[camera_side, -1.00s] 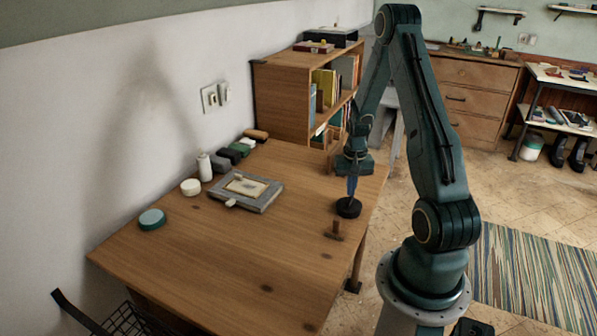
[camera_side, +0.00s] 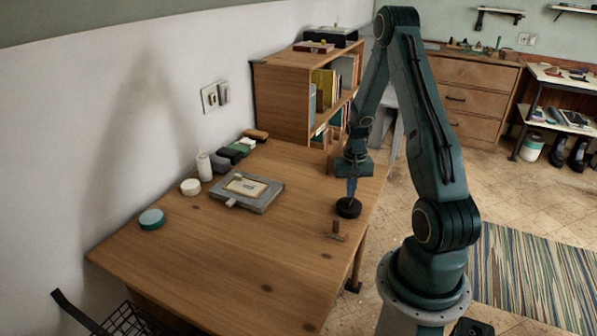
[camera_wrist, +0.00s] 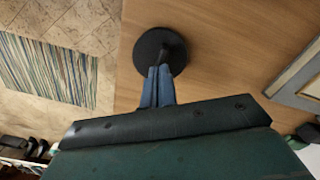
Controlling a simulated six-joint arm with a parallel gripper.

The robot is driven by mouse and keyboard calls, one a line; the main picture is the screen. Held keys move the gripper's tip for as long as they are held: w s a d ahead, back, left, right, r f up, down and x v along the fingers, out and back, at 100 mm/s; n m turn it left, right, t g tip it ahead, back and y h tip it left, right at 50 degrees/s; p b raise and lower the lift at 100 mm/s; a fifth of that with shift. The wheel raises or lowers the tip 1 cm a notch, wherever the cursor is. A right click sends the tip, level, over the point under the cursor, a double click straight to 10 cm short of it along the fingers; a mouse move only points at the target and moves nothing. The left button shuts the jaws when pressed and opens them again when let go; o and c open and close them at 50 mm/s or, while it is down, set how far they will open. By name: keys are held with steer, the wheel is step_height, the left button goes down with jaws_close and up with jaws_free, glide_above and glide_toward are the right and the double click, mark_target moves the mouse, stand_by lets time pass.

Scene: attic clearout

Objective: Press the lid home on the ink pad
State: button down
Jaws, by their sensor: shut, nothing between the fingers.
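The ink pad with its lid shows as a black round disc (camera_side: 347,210) lying flat near the right edge of the wooden table. It also shows in the wrist view (camera_wrist: 147,52). My gripper (camera_side: 351,196) points down at the disc with its blue fingers closed together and nothing between them. In the wrist view the fingers (camera_wrist: 161,68) overlap the disc's near part, around its middle. A dark strip at their tips could be a shadow or part of the fingers. The fingertips look at or very near the top; I cannot tell how fully the lid is seated.
A small brown wooden piece (camera_side: 336,236) stands just in front of the disc. A framed panel (camera_side: 262,206), a white round item (camera_side: 190,187) and a teal round tin (camera_side: 152,219) lie to the left. A bookshelf (camera_side: 281,101) stands behind. The table's front is clear.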

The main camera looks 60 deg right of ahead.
steer(key=shift+f, duration=0.45)
steer(key=shift+r, duration=0.15)
stand_by(0.5)
steer(key=shift+r, duration=3.35)
steer(key=shift+r, duration=0.1)
